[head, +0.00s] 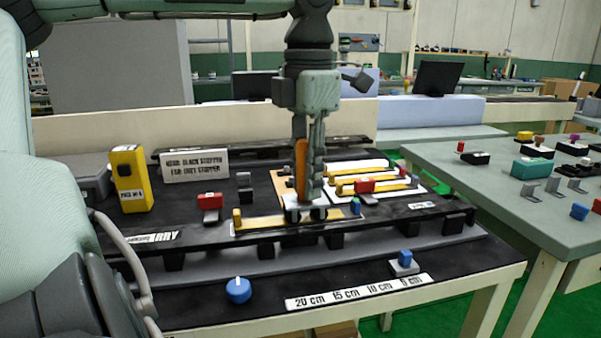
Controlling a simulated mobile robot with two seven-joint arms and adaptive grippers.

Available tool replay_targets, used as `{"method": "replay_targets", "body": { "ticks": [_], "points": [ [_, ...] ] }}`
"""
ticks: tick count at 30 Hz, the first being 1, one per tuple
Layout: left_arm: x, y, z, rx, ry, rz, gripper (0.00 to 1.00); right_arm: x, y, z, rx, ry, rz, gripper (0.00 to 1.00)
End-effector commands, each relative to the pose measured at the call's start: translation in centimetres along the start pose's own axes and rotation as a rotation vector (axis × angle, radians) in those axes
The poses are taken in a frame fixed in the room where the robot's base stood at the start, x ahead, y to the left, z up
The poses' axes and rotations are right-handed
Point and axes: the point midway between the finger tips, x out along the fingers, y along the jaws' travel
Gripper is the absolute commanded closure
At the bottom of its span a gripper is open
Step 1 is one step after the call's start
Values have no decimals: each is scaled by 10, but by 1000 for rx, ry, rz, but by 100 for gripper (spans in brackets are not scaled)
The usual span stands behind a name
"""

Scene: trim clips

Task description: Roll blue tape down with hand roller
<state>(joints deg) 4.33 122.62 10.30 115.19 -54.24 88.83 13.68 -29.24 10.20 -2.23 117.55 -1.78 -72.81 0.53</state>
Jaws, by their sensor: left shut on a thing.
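My left gripper (312,190) points straight down over the middle of the dark fixture board (215,234). It is shut on what looks like the hand roller (301,160), whose orange part shows beside the fingers. A white body with dark round ends (306,213) sits just below the fingertips, at the board's front part. I cannot tell whether it touches the surface. No strip of blue tape can be made out; the gripper and roller cover part of the board there. My right gripper is not in view.
A yellow box (131,179) and a white sign (195,166) stand at the left. A red clip (365,186) and yellow bars are right of the gripper. A blue knob (238,290) and a blue-topped block (404,260) stand in front. A side table (450,165) holds several parts.

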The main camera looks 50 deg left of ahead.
Motion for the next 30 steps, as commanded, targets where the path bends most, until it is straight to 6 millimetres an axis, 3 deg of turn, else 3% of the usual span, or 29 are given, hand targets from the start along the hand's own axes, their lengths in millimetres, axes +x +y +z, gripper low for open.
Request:
{"method": "replay_targets", "body": {
  "ticks": [30],
  "points": [
    [3, -9, 32, 0, 4, -2, 100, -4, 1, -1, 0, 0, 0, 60]
  ]
}}
